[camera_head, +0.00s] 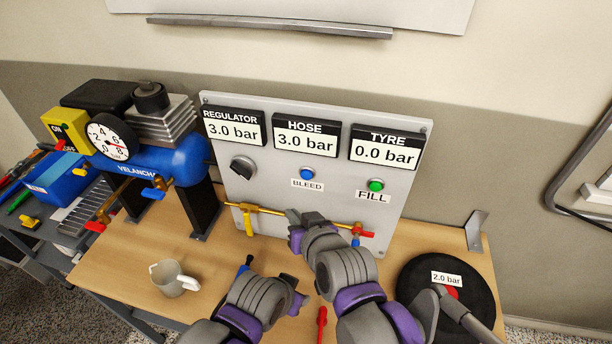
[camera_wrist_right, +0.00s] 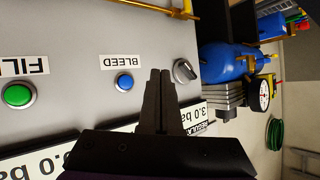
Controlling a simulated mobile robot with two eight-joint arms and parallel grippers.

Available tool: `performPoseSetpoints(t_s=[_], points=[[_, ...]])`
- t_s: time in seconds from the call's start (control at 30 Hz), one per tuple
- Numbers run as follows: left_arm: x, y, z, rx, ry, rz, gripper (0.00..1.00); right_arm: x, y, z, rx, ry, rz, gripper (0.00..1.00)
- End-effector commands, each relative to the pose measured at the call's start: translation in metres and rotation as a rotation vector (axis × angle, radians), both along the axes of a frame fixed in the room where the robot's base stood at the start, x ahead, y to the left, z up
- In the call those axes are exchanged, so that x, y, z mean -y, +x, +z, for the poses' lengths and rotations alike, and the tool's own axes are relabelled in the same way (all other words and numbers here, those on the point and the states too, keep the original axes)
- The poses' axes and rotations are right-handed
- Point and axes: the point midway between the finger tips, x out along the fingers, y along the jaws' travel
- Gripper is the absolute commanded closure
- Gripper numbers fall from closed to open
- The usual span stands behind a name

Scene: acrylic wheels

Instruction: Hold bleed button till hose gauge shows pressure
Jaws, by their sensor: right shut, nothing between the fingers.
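The blue bleed button (camera_head: 307,174) sits on the grey panel (camera_head: 270,190) above its BLEED label. The hose gauge (camera_head: 306,137) reads 3.0 bar, the regulator gauge (camera_head: 232,128) 3.0 bar and the tyre gauge (camera_head: 386,150) 0.0 bar. My right gripper (camera_head: 293,216) is in front of the panel's lower part, below the button in the picture. In the right wrist view, its two fingers (camera_wrist_right: 160,84) are together and empty, beside the bleed button (camera_wrist_right: 124,82). No contact with the button shows. My left arm shows low in the head view; its fingers do not show.
The green fill button (camera_head: 376,185) and black knob (camera_head: 243,167) flank the bleed button. A brass pipe with a yellow handle (camera_head: 248,218) and red valve (camera_head: 363,232) runs low across the panel.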

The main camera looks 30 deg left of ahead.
Motion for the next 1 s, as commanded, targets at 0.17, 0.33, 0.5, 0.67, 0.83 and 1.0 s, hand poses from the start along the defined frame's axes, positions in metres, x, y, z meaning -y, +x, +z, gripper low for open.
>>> performPoseSetpoints(t_s=[0.17,0.33,0.5,0.67,0.83,1.0], points=[[0.000,-0.001,-0.002,-0.001,0.000,0.000,0.50,-0.003,0.015,-0.001,-0.001,-0.001,-0.003,1.00],[0.000,-0.001,-0.004,-0.002,0.000,0.000,0.50,-0.008,0.039,-0.001,-0.001,-0.001,-0.003,1.00],[0.000,-0.001,-0.004,-0.002,0.000,0.000,0.50,-0.014,0.062,0.000,-0.001,-0.002,-0.003,1.00],[0.000,-0.001,-0.002,-0.002,0.000,0.000,0.50,-0.018,0.076,0.000,-0.001,-0.001,-0.002,1.00],[0.000,-0.001,-0.002,-0.001,0.000,0.000,0.50,-0.019,0.084,0.000,0.000,-0.001,-0.002,1.00],[0.000,-0.001,-0.002,-0.001,0.000,0.000,0.50,-0.020,0.084,0.000,0.000,-0.001,-0.001,1.00]])
